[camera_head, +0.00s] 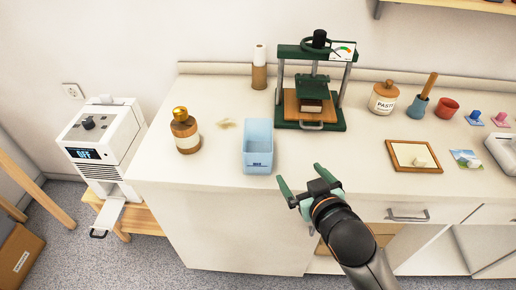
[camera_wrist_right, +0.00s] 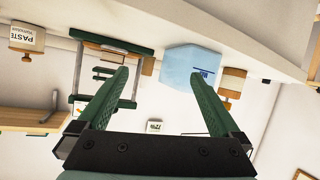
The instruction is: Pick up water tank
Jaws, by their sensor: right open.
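The water tank (camera_head: 258,148) is a light blue, open-topped box with a small dark label. It stands upright on the white counter near its front edge. It also shows in the right wrist view (camera_wrist_right: 190,66), upside down, beyond the fingers. My right gripper (camera_head: 299,181) is open and empty, with green fingers, in front of the counter edge, to the right of the tank and apart from it. In the right wrist view its fingers (camera_wrist_right: 160,82) are spread wide. My left gripper is not in view.
A brown bottle (camera_head: 186,131) stands left of the tank. A green press (camera_head: 312,88) stands behind right. A paste jar (camera_head: 384,98), a wooden frame (camera_head: 413,156) and small items lie further right. A white machine (camera_head: 103,143) stands left, beyond the counter (camera_head: 215,168).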

